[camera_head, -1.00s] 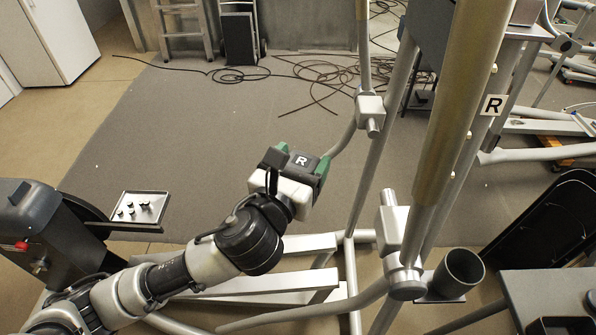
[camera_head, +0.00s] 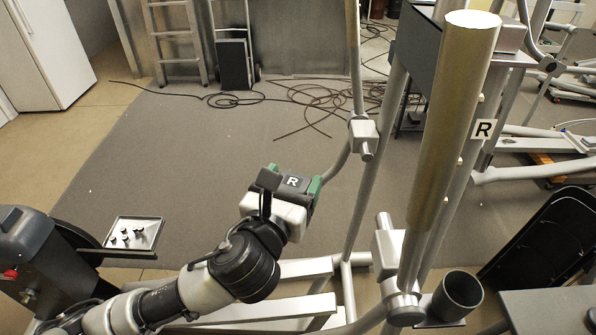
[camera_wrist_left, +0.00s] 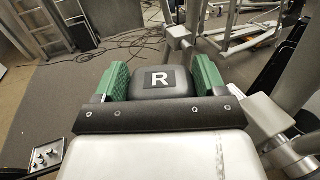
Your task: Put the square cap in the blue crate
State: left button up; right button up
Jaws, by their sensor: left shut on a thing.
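My left gripper (camera_head: 297,190) reaches in from the lower left. Its green fingers are shut on a dark squarish cap (camera_head: 292,181) with a white label marked "R". In the left wrist view the same cap (camera_wrist_left: 160,81) sits between the two green finger pads, label facing the camera. The gripper holds it in the air, in front of the elliptical machine's thin upright. The underside of the cap is hidden. The blue crate is not seen in either view, and my right gripper is not in view.
The elliptical machine's thick tube (camera_head: 450,120) and grey frame stand close on the right; its post bears another "R" label (camera_head: 483,130). A small tray (camera_head: 146,224) with dark parts is at left. A dark cup (camera_head: 460,292) is lower right. Cables (camera_head: 310,105) lie on the grey mat.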

pick_arm(q)
jog(key=s+a+f+m+g+h, duration=0.1)
jog(key=a+f+m+g+h, duration=0.1)
jog(key=m+g+h, duration=0.4)
jog(key=s+a+f+m+g+h, duration=0.1)
jog(key=f+m+g+h, duration=0.4)
jog(key=m+g, duration=0.2)
jog(key=shift+a+f+g+h, duration=0.3)
jog(key=shift+a+g+h, duration=0.1)
jog(key=shift+g, duration=1)
jog(key=shift+s, duration=0.15)
notch_tip(320, 180, down, 4)
jog(key=s+d+r+n+t+y, duration=0.1)
jog(key=s+d+n+t+y, duration=0.15)
jog(key=n+t, duration=0.4)
jog(key=s+a+f+n+t+y, duration=0.1)
jog(key=s+a+n+t+y, duration=0.1)
jog(key=a+n+t+y, duration=0.3)
jog(key=s+a+f+n+t+y, duration=0.1)
jog(key=a+n+t+y, duration=0.4)
jog(key=a+y, duration=0.5)
jog(key=shift+s+a, duration=0.75)
